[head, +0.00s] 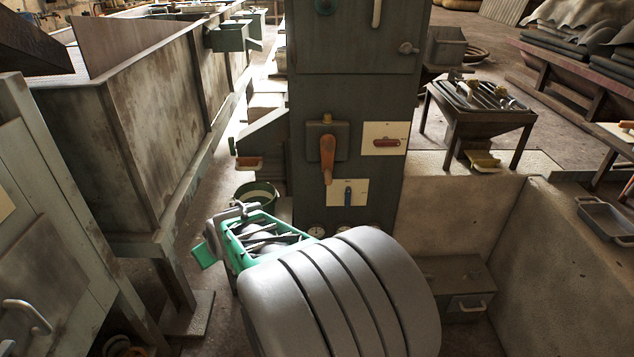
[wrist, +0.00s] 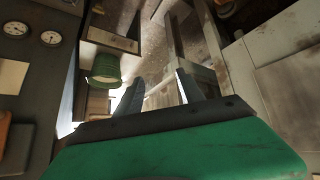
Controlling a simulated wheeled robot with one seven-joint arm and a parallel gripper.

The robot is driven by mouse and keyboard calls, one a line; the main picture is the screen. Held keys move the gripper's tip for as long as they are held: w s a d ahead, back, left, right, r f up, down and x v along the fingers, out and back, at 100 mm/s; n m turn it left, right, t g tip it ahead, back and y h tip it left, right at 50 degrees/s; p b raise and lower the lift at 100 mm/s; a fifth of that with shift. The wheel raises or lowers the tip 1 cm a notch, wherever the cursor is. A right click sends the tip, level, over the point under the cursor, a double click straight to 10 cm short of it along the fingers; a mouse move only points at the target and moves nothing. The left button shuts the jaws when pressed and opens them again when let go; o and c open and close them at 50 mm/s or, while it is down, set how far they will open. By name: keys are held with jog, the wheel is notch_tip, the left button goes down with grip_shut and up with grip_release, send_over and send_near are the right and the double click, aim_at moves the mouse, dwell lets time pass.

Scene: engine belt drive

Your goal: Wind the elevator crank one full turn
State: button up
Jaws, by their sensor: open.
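The crank (head: 327,158) has an orange-brown handle hanging down from a dark square mount on the front of a tall dark-green cabinet (head: 345,95). An orange piece that may be this handle shows at the left edge of the wrist view, cut off. My gripper (wrist: 160,80) is open, with two grey fingers apart and nothing between them. In the head view my green gripper body is below and left of the crank, clear of it; its fingertips are hard to make out there.
Two labelled plates with a red lever (head: 386,142) and a blue lever (head: 348,193) sit beside and below the crank. Gauges (wrist: 50,38) are low on the cabinet. A green bucket (head: 257,193) stands left of it. A large rusty bin (head: 150,130) bounds the left; a low wall (head: 455,215) the right.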

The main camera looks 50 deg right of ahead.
jog(key=w+d+f+m+t+h, duration=0.1)
jog(key=w+d+f+t+h, duration=0.15)
jog(key=d, duration=0.95)
jog(key=m+t+h+b, duration=0.1)
jog(key=m+h, duration=0.3)
jog(key=h, duration=0.6)
send_near(328, 182)
jog(key=shift+y, duration=0.25)
jog(key=x, duration=0.4)
jog(key=shift+d, duration=0.5)
jog(key=x, duration=0.7)
jog(key=shift+w+a+r+b, duration=0.1)
jog(key=shift+a+b, duration=0.1)
jog(key=shift+b, duration=0.1)
jog(key=shift+w+d, duration=0.2)
jog(key=shift+d, duration=0.05)
jog(key=shift+c, duration=0.3)
grip_shut()
